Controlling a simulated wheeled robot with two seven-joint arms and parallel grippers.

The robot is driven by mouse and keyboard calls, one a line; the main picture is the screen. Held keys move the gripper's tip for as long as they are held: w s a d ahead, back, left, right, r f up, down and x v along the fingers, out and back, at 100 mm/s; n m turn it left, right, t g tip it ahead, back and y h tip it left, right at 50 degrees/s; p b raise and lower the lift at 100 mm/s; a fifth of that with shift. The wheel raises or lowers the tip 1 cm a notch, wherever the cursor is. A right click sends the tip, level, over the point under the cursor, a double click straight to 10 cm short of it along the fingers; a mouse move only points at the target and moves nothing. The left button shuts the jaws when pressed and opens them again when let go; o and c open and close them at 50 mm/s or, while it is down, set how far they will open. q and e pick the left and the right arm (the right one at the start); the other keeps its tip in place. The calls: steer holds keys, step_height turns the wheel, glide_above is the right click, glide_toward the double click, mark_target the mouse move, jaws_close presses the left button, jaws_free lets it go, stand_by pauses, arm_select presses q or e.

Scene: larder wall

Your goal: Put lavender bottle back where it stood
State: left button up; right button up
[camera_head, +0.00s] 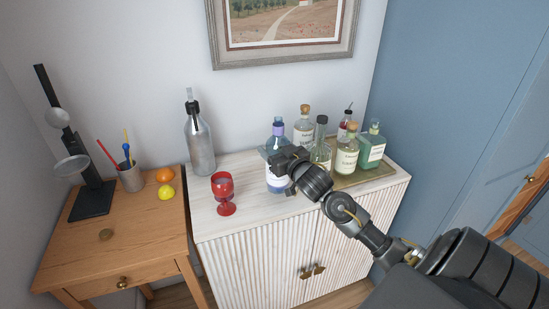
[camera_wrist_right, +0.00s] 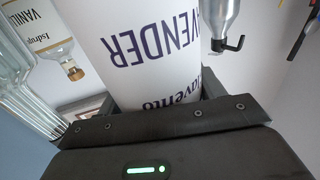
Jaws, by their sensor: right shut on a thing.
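The lavender bottle (camera_head: 276,183) has bluish glass, a purple neck band and a white label. It is upright over the white cabinet top, left of the tray (camera_head: 374,180). My right gripper (camera_head: 279,160) is shut on it and hides part of its middle. In the right wrist view the label of the lavender bottle (camera_wrist_right: 150,55) reads LAVENDER upside down, between the fingers of my right gripper (camera_wrist_right: 155,103). I cannot tell whether its base touches the cabinet top. My left gripper is not in view.
The tray holds several bottles, including a green one (camera_head: 371,148) and a cream-labelled one (camera_head: 346,157). A red goblet (camera_head: 223,190) and a grey siphon (camera_head: 199,145) stand to the left. The cabinet top (camera_head: 250,215) is bare at the front.

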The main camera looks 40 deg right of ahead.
steer(key=f, duration=0.2)
steer(key=w+f+p, duration=0.1)
steer(key=f, duration=0.1)
steer(key=shift+d+f, duration=0.1)
steer(key=shift+d, duration=0.2)
steer(key=shift+f, duration=0.15)
steer(key=o, duration=1.6)
